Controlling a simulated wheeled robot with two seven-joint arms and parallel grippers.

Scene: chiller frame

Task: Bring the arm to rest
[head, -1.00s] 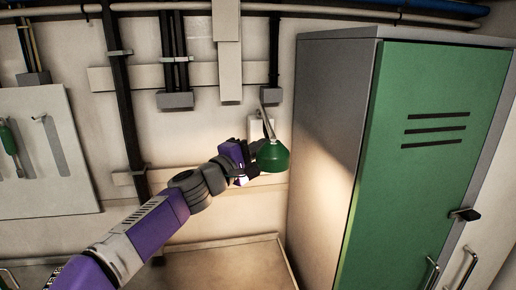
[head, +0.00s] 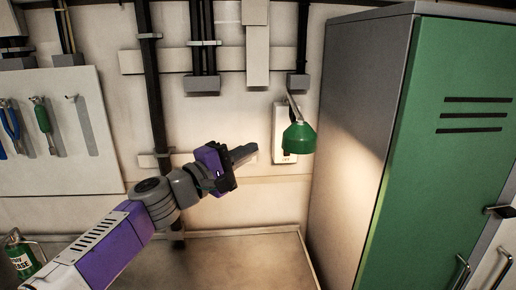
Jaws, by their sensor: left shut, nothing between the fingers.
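My left arm reaches in from the lower left in the head view. My left gripper (head: 245,153) is shut and empty, with its fingers pointing right. It is in the air over the back of the worktop, to the left of the green lamp (head: 299,138) and apart from it in the picture. My right gripper is not in view.
A tall grey locker with a green door (head: 445,165) stands at the right. A tool board (head: 60,150) with pliers and a screwdriver hangs at the left. The worktop (head: 245,265) below the gripper is bare.

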